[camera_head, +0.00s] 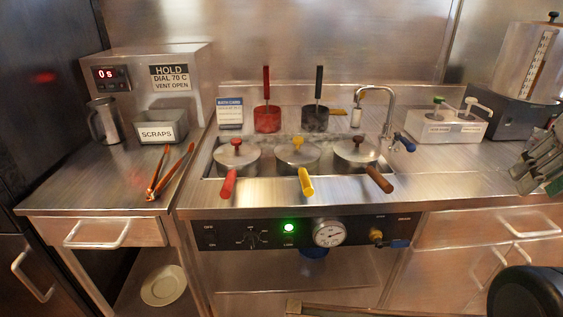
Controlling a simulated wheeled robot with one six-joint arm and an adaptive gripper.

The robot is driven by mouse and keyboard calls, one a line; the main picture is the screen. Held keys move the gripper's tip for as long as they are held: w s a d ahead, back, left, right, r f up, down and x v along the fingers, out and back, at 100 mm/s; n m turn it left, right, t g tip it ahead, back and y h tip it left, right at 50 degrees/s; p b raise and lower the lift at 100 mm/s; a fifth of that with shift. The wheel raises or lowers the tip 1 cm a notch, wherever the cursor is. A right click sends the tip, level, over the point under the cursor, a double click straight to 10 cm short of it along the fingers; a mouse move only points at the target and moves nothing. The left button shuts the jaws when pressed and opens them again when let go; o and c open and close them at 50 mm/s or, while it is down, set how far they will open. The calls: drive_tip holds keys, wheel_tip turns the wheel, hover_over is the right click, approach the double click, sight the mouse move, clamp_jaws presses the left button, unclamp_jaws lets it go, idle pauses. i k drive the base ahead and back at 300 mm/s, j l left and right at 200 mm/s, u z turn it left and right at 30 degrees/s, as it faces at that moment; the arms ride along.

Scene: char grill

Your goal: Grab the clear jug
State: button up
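A grey, many-pieced part at the right edge looks like my gripper (524,168). The frame cuts it off, and I cannot tell whether its fingers are open or shut. It is far from the jug, across the whole counter, and nothing is seen held in it.
A scraps bin (161,130) stands close right of the jug, with orange-handled tongs (171,172) in front. Several lidded pots (297,154) sit in the central bath, their handles jutting forward. A faucet (388,112) and a dispenser box (447,127) stand to the right.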

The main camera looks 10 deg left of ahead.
sight(537, 135)
drive_tip(key=j+z, duration=0.15)
drive_tip(key=j, duration=0.4)
drive_tip(key=j+z, duration=0.1)
drive_tip(key=j, duration=0.4)
drive_tip(key=k+j+z, duration=0.15)
drive_tip(key=j, duration=0.4)
drive_tip(key=j+z, duration=0.15)
drive_tip(key=j, duration=0.4)
drive_tip(key=k+j+z, duration=0.1)
drive_tip(key=j, duration=0.4)
drive_tip(key=z, duration=1.1)
drive_tip(key=i+l, duration=0.55)
drive_tip(key=i, duration=0.2)
drive_tip(key=i+l, duration=0.55)
drive_tip(key=i, duration=0.2)
drive_tip(key=i+l+u, duration=0.1)
drive_tip(key=i+l, duration=0.5)
drive_tip(key=i, duration=0.2)
